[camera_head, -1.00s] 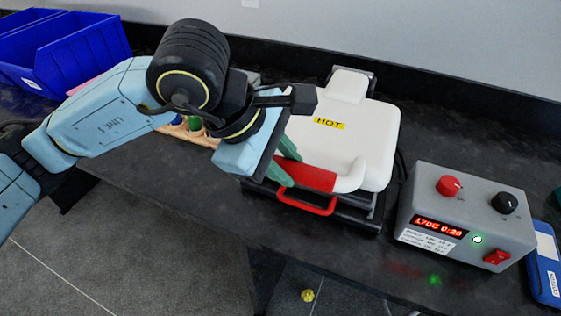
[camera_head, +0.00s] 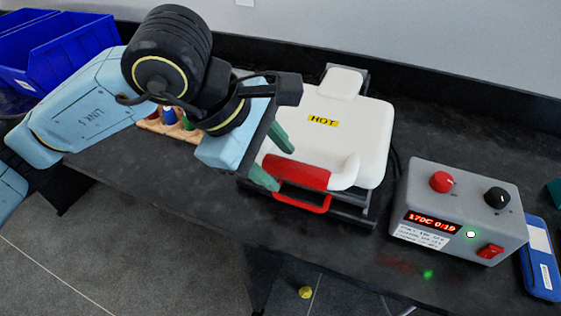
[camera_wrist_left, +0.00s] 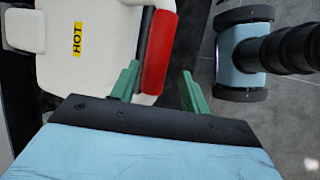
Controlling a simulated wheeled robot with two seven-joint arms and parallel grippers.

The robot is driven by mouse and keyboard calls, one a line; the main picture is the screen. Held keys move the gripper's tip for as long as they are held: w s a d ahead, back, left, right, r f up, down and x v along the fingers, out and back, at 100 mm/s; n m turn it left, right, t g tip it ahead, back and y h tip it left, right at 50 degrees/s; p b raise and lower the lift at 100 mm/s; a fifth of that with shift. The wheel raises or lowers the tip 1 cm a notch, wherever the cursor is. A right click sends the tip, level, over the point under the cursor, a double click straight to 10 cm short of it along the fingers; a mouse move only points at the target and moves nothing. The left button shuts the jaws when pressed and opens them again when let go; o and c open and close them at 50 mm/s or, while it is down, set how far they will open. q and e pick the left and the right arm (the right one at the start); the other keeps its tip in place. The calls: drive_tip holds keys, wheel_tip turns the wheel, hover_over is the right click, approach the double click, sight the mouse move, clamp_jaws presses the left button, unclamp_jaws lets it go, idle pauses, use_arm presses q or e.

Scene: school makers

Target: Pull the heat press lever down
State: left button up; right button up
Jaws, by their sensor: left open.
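The heat press (camera_head: 345,125) is a white machine with a yellow HOT label on the bench, in the middle of the head view. Its lever has a red grip (camera_head: 297,173) at the front. A red front handle (camera_head: 302,201) shows just below it. My left gripper (camera_head: 272,164) is open at the left end of the red grip, its green fingers apart. In the left wrist view the red grip (camera_wrist_left: 159,52) lies just ahead of the fingers, nearer the left finger; the space between the fingertips looks empty. My right gripper is not in view.
A grey control box (camera_head: 465,205) with a lit red display, knobs and a green light stands right of the press. A blue device (camera_head: 541,265) lies beyond it. Blue bins (camera_head: 70,55) stand at the back left. The bench front is clear.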

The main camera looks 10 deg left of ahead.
use_arm(q)
drive_tip(key=p+v, duration=0.1)
drive_tip(key=v, duration=1)
drive_tip(key=shift+p, duration=0.35)
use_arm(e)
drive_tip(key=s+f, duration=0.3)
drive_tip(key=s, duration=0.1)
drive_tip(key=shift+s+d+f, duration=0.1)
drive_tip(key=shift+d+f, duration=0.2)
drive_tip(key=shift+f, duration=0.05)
use_arm(q)
drive_tip(key=shift+r, duration=0.1)
